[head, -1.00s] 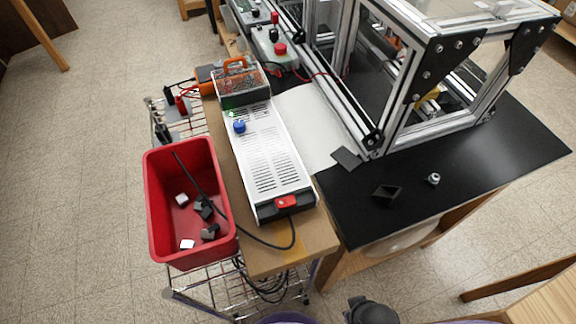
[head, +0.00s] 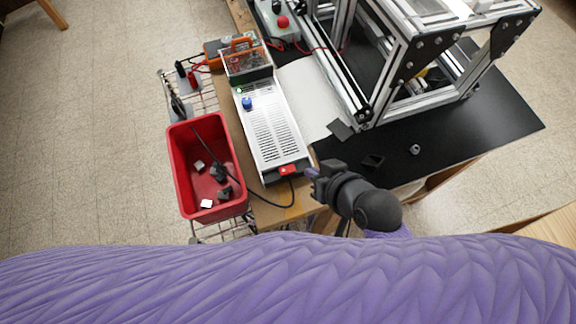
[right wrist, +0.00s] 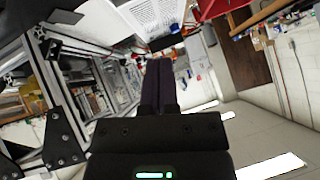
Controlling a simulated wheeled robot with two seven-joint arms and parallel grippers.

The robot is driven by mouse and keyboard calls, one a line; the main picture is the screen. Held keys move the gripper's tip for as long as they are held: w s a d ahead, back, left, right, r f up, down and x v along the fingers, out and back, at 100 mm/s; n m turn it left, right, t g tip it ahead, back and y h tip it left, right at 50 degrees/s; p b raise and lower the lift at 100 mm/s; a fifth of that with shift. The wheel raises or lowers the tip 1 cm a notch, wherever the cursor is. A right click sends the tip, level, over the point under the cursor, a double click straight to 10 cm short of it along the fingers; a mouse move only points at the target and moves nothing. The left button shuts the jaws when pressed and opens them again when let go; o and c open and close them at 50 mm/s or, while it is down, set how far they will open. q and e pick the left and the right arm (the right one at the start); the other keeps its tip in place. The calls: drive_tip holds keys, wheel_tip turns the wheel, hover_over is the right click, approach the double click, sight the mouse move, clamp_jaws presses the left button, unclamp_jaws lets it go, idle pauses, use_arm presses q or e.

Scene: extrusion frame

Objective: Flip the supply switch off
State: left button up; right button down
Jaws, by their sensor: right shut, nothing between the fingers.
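The power supply (head: 274,132) is a long white perforated box on the wooden bench. Its red supply switch (head: 288,170) is on the black end panel nearest me. I cannot tell which way the switch is set. My right gripper (head: 311,174) is shut and empty, just right of the switch in the head view and apart from it in the picture. In the right wrist view, my closed dark fingers (right wrist: 160,68) point toward the supply's white perforated casing (right wrist: 150,12). My left gripper is not in view.
A red bin (head: 176,172) with small parts stands left of the supply. A black cable runs from the supply's near end. The aluminium extrusion frame (head: 385,95) stands on the black tabletop (head: 440,140) at right.

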drive_tip(key=b, duration=0.2)
hover_over(281, 165)
drive_tip(key=s+d, duration=0.3)
wheel_tip(281, 165, down, 6)
drive_tip(key=f, duration=0.1)
drive_tip(key=f+b, duration=0.1)
drive_tip(key=a+f, duration=0.1)
drive_tip(key=shift+w+a+f, duration=0.1)
drive_tip(key=shift+w+f, duration=0.25)
use_arm(q)
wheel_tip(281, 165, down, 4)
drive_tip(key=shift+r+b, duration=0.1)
drive_tip(key=shift+b, duration=0.25)
use_arm(e)
drive_tip(key=shift+a+f, duration=0.1)
drive_tip(key=shift+f, duration=0.3)
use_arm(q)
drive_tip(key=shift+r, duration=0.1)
